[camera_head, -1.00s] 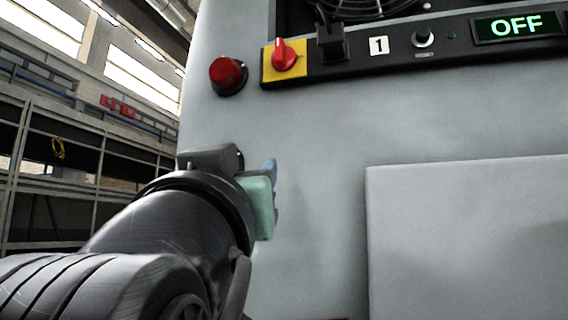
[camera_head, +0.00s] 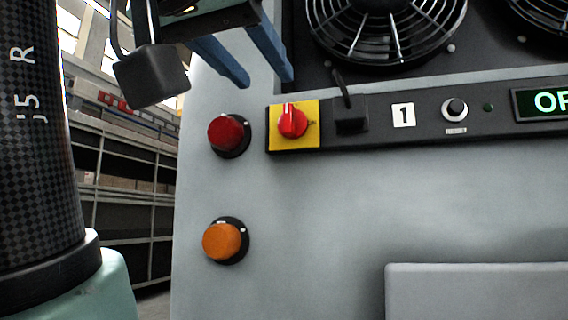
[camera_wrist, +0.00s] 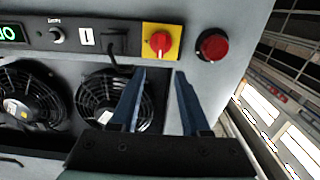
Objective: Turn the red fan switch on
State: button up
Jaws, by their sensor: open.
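The red fan switch (camera_head: 292,121) is a rotary knob on a yellow plate (camera_head: 280,142), on the left end of a black panel. Its handle points upward in the head view. It also shows in the wrist view as a red knob (camera_wrist: 160,42), beyond my fingertips. My gripper (camera_head: 247,82) is open and empty, above and left of the switch in the head view, with two blue fingers pointing down. In the wrist view my gripper (camera_wrist: 160,72) has its fingers apart, and the switch lies between their lines, not touched. The display (camera_head: 545,102) is cut off, showing "OP" or "OF".
A red round button (camera_head: 226,132) sits just left of the switch, and an orange button (camera_head: 222,241) is below it. A cable plug (camera_head: 350,118) is right of the switch. A small knob (camera_head: 454,109) and fans (camera_head: 388,25) are farther right. A grey box (camera_head: 475,292) projects at lower right.

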aim_at(287, 104)
jog(key=p+x, duration=0.4)
jog(key=x, duration=0.4)
jog(key=shift+w+d, duration=0.1)
jog(key=shift+w, duration=0.2)
grip_shut()
